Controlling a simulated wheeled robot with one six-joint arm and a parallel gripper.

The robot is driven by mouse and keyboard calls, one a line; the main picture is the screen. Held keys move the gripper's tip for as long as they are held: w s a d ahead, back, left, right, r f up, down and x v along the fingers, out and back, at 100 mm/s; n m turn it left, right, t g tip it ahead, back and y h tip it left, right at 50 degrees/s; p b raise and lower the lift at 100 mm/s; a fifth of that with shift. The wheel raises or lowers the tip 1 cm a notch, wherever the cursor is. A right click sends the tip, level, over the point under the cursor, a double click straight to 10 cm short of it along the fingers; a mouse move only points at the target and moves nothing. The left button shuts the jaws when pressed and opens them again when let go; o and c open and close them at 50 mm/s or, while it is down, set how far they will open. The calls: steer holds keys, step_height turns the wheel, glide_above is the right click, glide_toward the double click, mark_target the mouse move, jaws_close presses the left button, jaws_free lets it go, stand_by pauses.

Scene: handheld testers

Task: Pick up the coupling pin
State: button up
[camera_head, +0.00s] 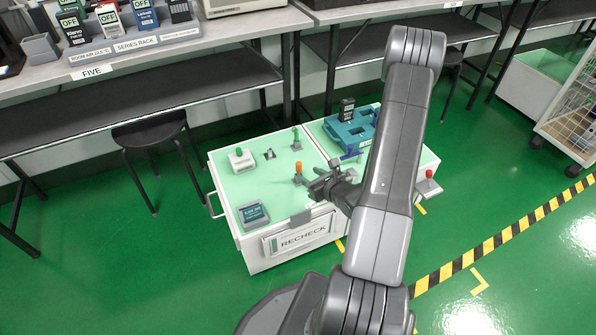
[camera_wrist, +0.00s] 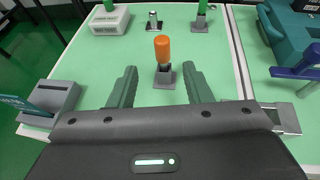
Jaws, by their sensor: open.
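An orange-topped pin (camera_wrist: 162,50) stands upright in a small grey holder (camera_wrist: 164,80) on the light green top of a white cabinet. It also shows in the head view (camera_head: 298,169), just left of my gripper (camera_head: 318,183). In the wrist view my gripper (camera_wrist: 159,72) is open, with the pin ahead and roughly centred between its fingers, apart from both. A green-topped pin (camera_head: 296,135) stands in a similar holder farther back. No label tells which one is the coupling pin.
A white block with a green button (camera_head: 241,158), a small metal fitting (camera_head: 269,154) and a dark display unit (camera_head: 253,213) share the cabinet top (camera_head: 228,189). A teal tray (camera_head: 349,130) and a purple-handled tool (camera_wrist: 294,68) lie to the right. A grey workbench (camera_head: 130,50) stands behind.

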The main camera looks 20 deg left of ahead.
mark_target(300, 168)
steer(key=x, duration=0.4)
steer(key=shift+w+f+b, duration=0.1)
steer(key=shift+f+b, duration=0.05)
steer(key=shift+b, duration=0.2)
steer(key=b+x, duration=0.1)
steer(key=x, duration=0.1)
steer(key=b+x, duration=0.1)
steer(key=x, duration=0.2)
steer(key=shift+w+a, duration=0.25)
steer(key=shift+a, duration=0.1)
jaws_close()
